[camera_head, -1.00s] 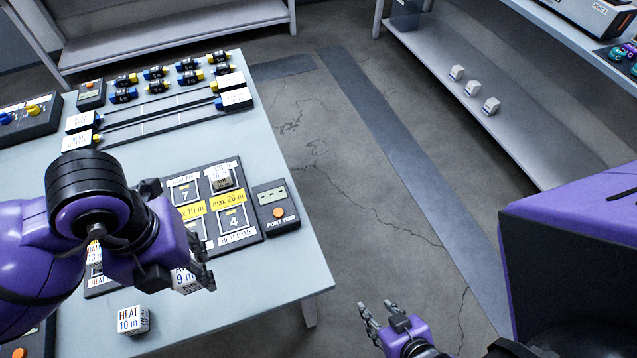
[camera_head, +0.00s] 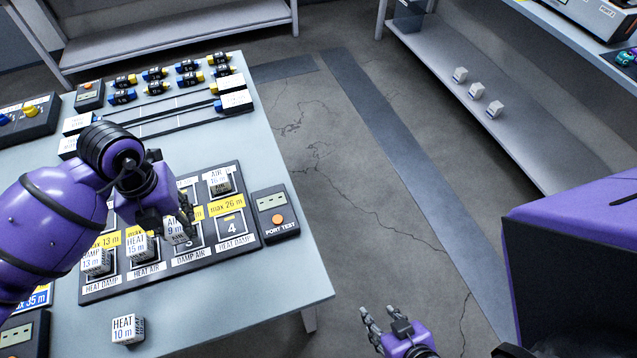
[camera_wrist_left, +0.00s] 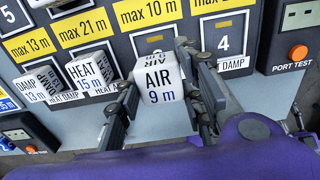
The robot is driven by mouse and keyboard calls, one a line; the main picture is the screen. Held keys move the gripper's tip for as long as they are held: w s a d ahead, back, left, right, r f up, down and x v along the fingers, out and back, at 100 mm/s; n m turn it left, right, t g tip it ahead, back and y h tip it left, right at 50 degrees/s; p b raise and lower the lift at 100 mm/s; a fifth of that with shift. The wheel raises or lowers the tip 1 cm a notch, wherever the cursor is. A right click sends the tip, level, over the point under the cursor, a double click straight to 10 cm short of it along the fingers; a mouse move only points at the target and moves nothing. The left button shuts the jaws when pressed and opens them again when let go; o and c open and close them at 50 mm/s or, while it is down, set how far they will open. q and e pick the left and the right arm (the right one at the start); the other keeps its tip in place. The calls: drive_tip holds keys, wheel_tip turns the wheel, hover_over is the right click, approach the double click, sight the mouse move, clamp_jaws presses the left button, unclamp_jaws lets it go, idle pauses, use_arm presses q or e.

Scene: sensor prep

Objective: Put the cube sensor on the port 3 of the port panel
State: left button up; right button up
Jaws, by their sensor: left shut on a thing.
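The white cube sensor marked AIR 9 m (camera_head: 174,230) is between the fingers of my left gripper (camera_head: 186,226), which is shut on it. The left wrist view shows the cube (camera_wrist_left: 158,78) from the front, with a finger on each side. It is at port 3 of the dark port panel (camera_head: 256,236), in the space between the HEAT 15 m cube and port 4 (camera_head: 232,228). The cube and fingers hide most of port 3. I cannot tell whether the cube touches the port. My right gripper (camera_head: 386,320) is open and empty, beyond the table's edge.
The HEAT 15 m cube (camera_head: 137,246) and DAMP 13 m cube (camera_head: 96,262) sit on ports to the left. Another AIR cube (camera_head: 220,184) is on the back row. A HEAT 10 m cube (camera_head: 128,329) lies in front. The port tester (camera_head: 275,212) stands right of the panel.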

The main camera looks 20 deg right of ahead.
sight(182, 232)
use_arm(q)
drive_tip(key=shift+w+f, duration=0.55)
drive_tip(key=shift+f, duration=1.5)
drive_tip(key=shift+f, duration=0.15)
drive_tip(key=o, duration=1.1)
drive_tip(key=shift+o, duration=0.2)
wheel_tip(182, 232, up, 12)
drive_tip(key=shift+r, duration=0.15)
